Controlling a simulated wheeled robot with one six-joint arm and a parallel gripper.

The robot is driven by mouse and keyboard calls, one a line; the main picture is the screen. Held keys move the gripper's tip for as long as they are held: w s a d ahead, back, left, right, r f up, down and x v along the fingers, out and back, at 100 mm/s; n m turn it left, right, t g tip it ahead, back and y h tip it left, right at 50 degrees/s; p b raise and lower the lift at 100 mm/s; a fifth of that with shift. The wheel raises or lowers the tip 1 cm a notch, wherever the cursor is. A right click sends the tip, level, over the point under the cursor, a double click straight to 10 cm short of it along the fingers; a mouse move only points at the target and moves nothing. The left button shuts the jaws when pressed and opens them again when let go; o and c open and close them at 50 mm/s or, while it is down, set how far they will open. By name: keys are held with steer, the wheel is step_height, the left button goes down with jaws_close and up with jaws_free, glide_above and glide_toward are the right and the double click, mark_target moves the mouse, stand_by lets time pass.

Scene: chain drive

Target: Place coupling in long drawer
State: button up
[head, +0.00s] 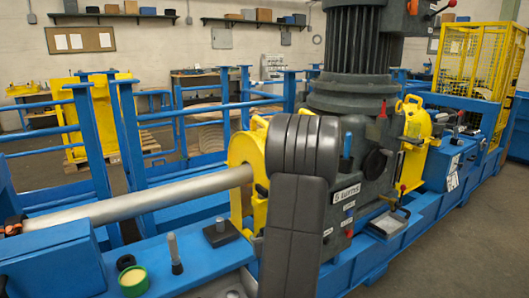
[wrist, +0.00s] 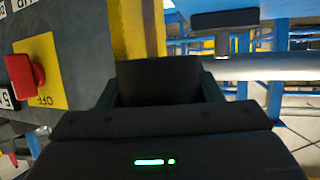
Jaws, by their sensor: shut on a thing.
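My gripper (wrist: 158,88) is in the wrist view, its two dark fingers on either side of a dark, flat-faced block (wrist: 158,82). It is shut on this block; I cannot tell for sure whether the block is the coupling. In the head view my own dark arm hides the gripper and what it holds. I cannot make out a long drawer in either view.
A long silver shaft (head: 140,203) runs into a yellow housing (head: 247,152) beside the grey machine (head: 352,120). Blue rails surround it.

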step_height(320, 180, up, 16)
steer(key=p, duration=1.5)
steer(key=shift+w+a, duration=0.1)
